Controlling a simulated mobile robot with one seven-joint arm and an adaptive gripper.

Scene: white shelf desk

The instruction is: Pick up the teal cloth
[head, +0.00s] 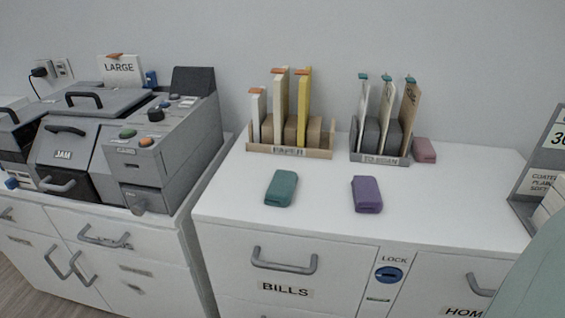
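The teal cloth (281,188) lies folded flat on the white desk top (325,202), left of centre and in front of the paper holder. A purple cloth (367,194) of similar shape lies to its right, with bare desk between them. A pink cloth (424,150) lies farther back, beside the right file holder. No gripper shows in the head view, and nothing touches the teal cloth.
A paper holder (290,150) and a scan holder (380,157) stand at the back of the desk. A grey machine (135,150) stands on the left cabinet. A grey rack (540,175) stands at the right edge. The desk's front strip is clear.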

